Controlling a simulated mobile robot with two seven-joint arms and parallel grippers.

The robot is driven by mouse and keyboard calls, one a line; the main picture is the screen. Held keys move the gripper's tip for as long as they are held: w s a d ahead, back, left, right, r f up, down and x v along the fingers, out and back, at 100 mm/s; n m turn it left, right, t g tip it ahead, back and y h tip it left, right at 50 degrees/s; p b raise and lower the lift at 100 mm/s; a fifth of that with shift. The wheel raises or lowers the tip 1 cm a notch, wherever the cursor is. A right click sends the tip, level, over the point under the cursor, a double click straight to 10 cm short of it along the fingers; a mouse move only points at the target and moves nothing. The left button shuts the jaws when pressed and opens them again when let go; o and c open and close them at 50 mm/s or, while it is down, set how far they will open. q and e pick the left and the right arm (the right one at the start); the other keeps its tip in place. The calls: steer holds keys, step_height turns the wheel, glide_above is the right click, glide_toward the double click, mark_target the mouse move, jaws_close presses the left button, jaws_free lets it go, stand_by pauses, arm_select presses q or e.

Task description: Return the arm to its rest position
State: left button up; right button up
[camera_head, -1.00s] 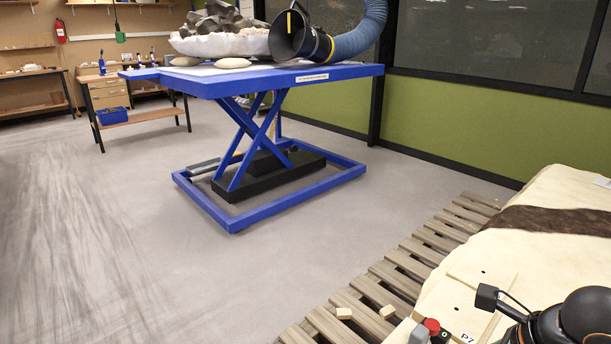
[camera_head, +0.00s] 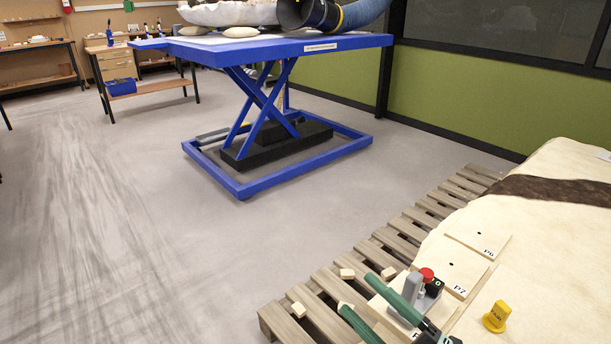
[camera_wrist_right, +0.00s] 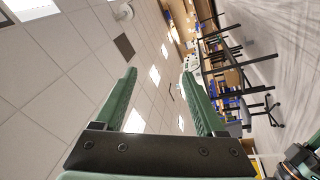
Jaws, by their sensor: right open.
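My right gripper (camera_head: 358,294) shows at the bottom of the head view, its two green fingers apart and pointing up and left. Nothing shows between them. In the picture it overlaps the pallet edge and a grey device with a red button (camera_head: 427,275); I cannot tell the gap in height. In the right wrist view the open fingers (camera_wrist_right: 158,74) frame only the ceiling and the far room. Most of the right arm is out of the frame. My left gripper is not in view.
A wooden pallet (camera_head: 392,236) bears a large cream jacket (camera_head: 556,240) with flat plates and a yellow tag (camera_head: 497,316). Small wooden blocks (camera_head: 347,273) lie on the pallet. A blue lift table (camera_head: 255,48) stands beyond. The grey floor at left is clear.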

steer(key=s+d+f+m+g+h, duration=0.1)
steer(key=s+d+f+m+h, duration=0.15)
steer(key=f+m+h, duration=0.55)
steer(key=s+d+f+m+g+h, duration=0.1)
steer(key=d+f+m+h, duration=0.15)
steer(key=f+m, duration=0.6)
steer(key=s+f+m+g, duration=0.2)
steer(key=s+f+g, duration=0.2)
steer(key=s+f, duration=0.6)
arm_select(q)
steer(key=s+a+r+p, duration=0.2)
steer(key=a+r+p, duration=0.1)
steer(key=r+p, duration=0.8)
steer(key=p, duration=0.5)
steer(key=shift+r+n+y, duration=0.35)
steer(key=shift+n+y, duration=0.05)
arm_select(e)
step_height(320, 180, up, 10)
steer(key=d+h, duration=0.1)
steer(key=d, duration=0.1)
steer(key=shift+w+d, duration=0.15)
steer(key=shift+w, duration=0.2)
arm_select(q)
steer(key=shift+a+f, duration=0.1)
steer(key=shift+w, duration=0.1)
